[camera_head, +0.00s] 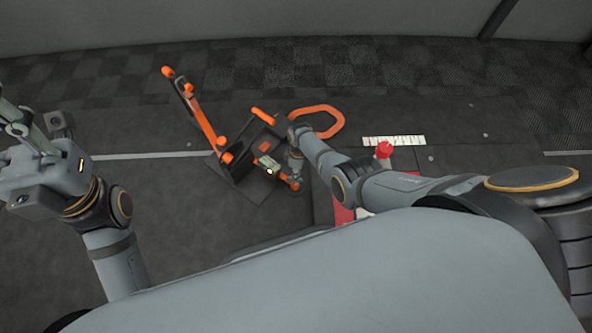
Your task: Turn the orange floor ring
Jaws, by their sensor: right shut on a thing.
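The orange floor ring (336,113) is an angular open loop that looks flat on the dark floor, just beyond my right wrist. My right wrist hides part of its near left side. My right gripper (292,178) points down at the right edge of a black and orange device (240,182). It is shut on what looks like a small orange part there; the fingers are small and partly hidden, so the exact contact is unclear. My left gripper (20,130) is at the far left, well away from the ring, and its fingers are partly cut off by the picture edge.
A long orange bar (202,120) with knobs rises from the device's left side. A red knob (384,149) stands right of my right forearm, near a white marked strip (394,140). Open floor lies left of the device and beyond the ring, up to a grey wall (250,18).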

